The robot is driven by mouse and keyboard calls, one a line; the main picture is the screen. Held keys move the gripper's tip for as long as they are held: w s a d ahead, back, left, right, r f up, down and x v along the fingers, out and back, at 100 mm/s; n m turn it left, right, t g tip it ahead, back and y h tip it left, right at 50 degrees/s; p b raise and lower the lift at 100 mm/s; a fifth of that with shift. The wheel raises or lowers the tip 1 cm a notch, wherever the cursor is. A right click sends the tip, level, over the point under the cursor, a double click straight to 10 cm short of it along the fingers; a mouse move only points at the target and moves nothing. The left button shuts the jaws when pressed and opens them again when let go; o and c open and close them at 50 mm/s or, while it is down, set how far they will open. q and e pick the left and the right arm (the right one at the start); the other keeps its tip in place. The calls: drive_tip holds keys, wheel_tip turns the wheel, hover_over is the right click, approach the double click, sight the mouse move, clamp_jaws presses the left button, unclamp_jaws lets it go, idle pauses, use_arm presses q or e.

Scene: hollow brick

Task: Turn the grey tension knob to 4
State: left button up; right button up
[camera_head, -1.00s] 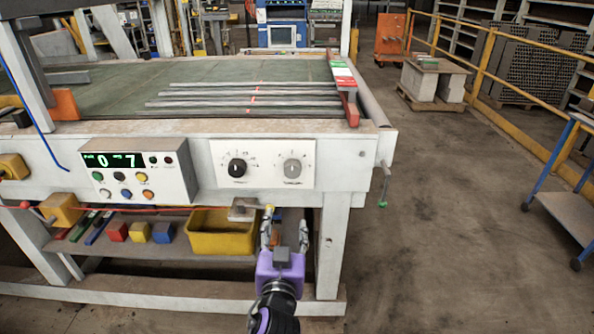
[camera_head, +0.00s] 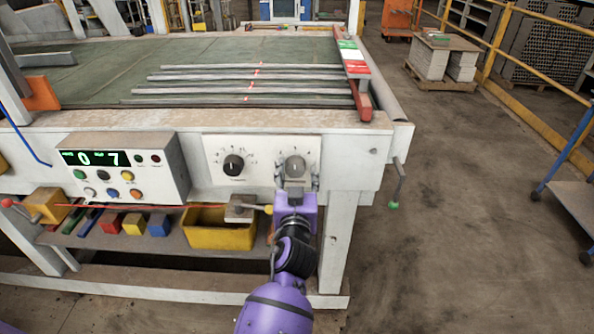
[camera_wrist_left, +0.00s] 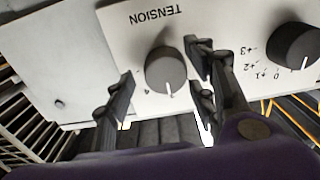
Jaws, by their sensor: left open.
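The grey tension knob (camera_head: 295,166) is the right one of two knobs on a white plate on the machine's front. In the left wrist view my left gripper (camera_wrist_left: 160,88) shows gaps between fingers and knob. The fingers hide most of the dial's numbers. My right gripper is not in view.
A black knob (camera_head: 233,165) is left of the grey one on the same plate. A control box (camera_head: 120,170) with a display and buttons is further left. A yellow bin (camera_head: 218,232) stands on the shelf below.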

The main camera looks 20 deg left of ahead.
use_arm(q)
drive_tip(key=shift+w+a, duration=0.2)
drive_tip(key=shift+w, duration=0.35)
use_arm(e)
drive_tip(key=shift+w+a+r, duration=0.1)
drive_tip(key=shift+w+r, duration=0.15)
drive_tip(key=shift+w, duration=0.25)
use_arm(q)
drive_tip(key=c, duration=1.1)
drive_tip(key=shift+o, duration=0.2)
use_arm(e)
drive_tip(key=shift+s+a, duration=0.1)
use_arm(q)
drive_tip(key=shift+m, duration=0.4)
drive_tip(key=m, duration=0.4)
drive_tip(key=shift+d+f, duration=0.1)
drive_tip(key=shift+f+m+p, duration=0.2)
drive_tip(key=shift+m+p, duration=0.1)
drive_tip(key=shift+m, duration=1.7)
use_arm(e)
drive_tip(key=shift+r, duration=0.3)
use_arm(q)
drive_tip(key=shift+f, duration=0.1)
